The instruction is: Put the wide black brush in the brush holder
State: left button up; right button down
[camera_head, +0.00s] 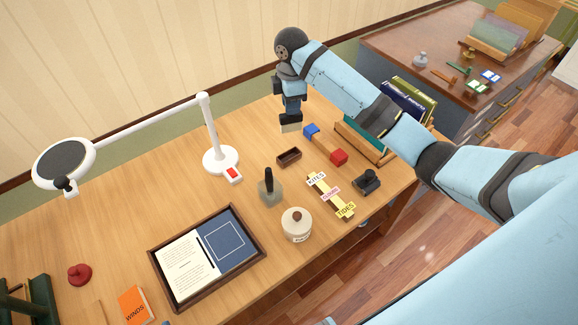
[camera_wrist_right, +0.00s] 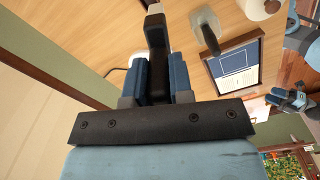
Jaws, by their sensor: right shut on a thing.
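My right gripper (camera_head: 291,106) is shut on the wide black brush (camera_head: 290,122), which hangs above the desk with its pale bristle end down. In the right wrist view the brush (camera_wrist_right: 157,45) sits between the two blue fingers. A small dark wooden open box (camera_head: 289,157), which looks like the brush holder, stands on the desk below and apart from the brush. Its inside is too small to make out. What seems to be my left gripper (camera_wrist_right: 290,100) shows at the right edge of the wrist view, too small to read.
A grey block with an upright black handle (camera_head: 270,187) stands in front of the box. A white lamp (camera_head: 220,158) stands left. A lidded jar (camera_head: 297,225) and framed tray (camera_head: 153,255) are nearer.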

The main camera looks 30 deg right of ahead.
aim_at(289, 129)
pick_arm(q)
jog(key=shift+d+f+b, duration=0.3)
jog(key=shift+f+b, duration=0.35)
jog(key=shift+f, duration=0.2)
pick_arm(e)
jog(key=w+d+r+n, duration=0.1)
jog(key=w+r+n, duration=0.1)
jog(key=w+n, duration=0.15)
pick_arm(q)
jog(key=shift+a+r+p, duration=0.15)
jog(key=shift+r+p, duration=0.15)
jog(key=shift+p, duration=0.1)
jog(key=shift+w+r, duration=0.1)
jog(key=shift+r, duration=0.15)
pick_arm(e)
notch_tip(289, 129, down, 20)
jog(key=shift+d+r+n, duration=0.15)
jog(key=shift+r+n, duration=0.1)
jog(key=shift+n, duration=0.1)
jog(key=shift+f, duration=0.15)
jog(key=c, duration=1)
grip_release()
pick_arm(q)
jog(key=shift+f, duration=0.1)
